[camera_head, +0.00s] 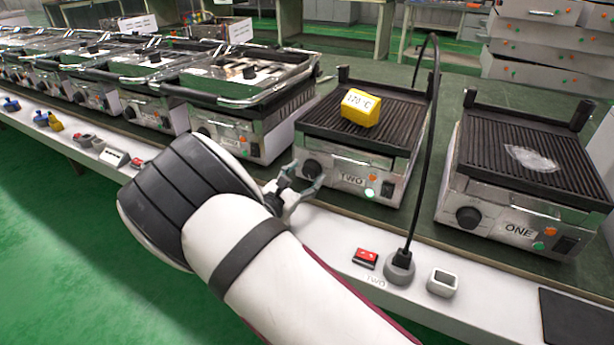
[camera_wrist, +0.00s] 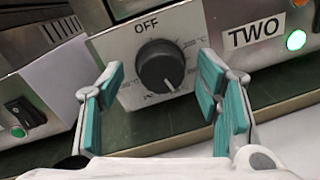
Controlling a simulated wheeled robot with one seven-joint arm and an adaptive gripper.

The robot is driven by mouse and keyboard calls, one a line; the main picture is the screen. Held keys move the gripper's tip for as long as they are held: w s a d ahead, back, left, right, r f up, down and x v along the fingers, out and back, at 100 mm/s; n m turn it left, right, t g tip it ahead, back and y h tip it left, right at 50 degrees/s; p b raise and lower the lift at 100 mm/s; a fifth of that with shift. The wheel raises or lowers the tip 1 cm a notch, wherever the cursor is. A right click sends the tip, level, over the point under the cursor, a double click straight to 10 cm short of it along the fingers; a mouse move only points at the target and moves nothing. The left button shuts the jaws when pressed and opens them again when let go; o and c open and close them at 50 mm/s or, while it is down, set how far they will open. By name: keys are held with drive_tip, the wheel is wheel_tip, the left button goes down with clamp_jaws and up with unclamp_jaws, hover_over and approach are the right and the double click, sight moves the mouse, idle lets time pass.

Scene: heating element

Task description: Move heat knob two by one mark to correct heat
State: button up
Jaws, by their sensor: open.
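The black heat knob of grill two (camera_wrist: 160,68) sits on a metal plate marked OFF, next to the TWO label (camera_wrist: 252,34). Its white pointer mark faces down and slightly right in the wrist view. The knob also shows in the head view (camera_head: 312,169). My gripper (camera_wrist: 157,95) is open, with one teal-padded finger on each side of the knob and nothing held. Whether the pads touch the knob cannot be told. In the head view my gripper (camera_head: 294,189) is just in front of grill two (camera_head: 345,180). A yellow block marked 120 °C (camera_head: 361,108) lies on that grill.
Grill ONE (camera_head: 515,215) stands to the right with a clear lump on its plate. A black cable runs from a socket (camera_head: 399,267) upward between the grills. A red switch (camera_head: 365,258) is on the front ledge. Closed grills (camera_head: 240,95) line the left.

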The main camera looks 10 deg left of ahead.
drive_tip(key=shift+w+d, duration=0.25)
drive_tip(key=shift+w, duration=0.3)
drive_tip(key=c, duration=1.2)
drive_tip(key=shift+o, duration=0.2)
drive_tip(key=shift+d+m+b, duration=0.1)
drive_tip(key=shift+m+b, duration=0.4)
drive_tip(key=shift+m, duration=1.7)
drive_tip(key=o, duration=1.2)
drive_tip(key=shift+c, duration=0.2)
drive_tip(key=shift+s, duration=0.1)
